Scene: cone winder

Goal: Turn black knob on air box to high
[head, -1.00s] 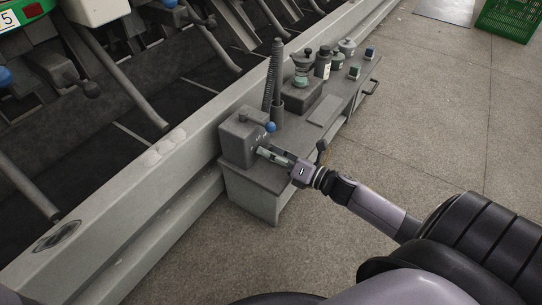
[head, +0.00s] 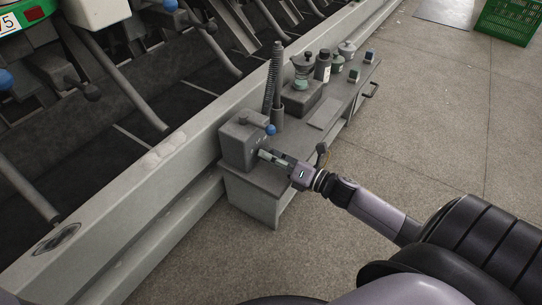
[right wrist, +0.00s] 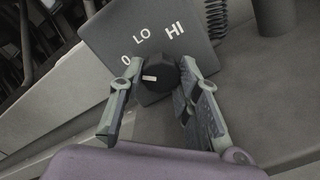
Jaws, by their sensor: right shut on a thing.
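The grey air box (head: 238,150) stands at the near left end of a low grey bench. In the right wrist view its face (right wrist: 115,35) carries the white marks 0, LO and HI. The black knob (right wrist: 163,80) sits below these marks, and its white pointer line is toward the left, near the 0 side. My right gripper (right wrist: 160,70) has one finger on each side of the knob and is shut on it. In the head view my right gripper (head: 262,155) is at the box's front face, and the knob is hidden there. My left gripper is not in view.
A blue ball-ended lever (head: 270,130) is close above my right gripper. A ribbed dark hose (head: 271,80), several jars and small blocks stand farther along the bench (head: 262,181). The machine's long grey rail (head: 130,190) runs behind. The floor at right is open, with a green crate (head: 508,20).

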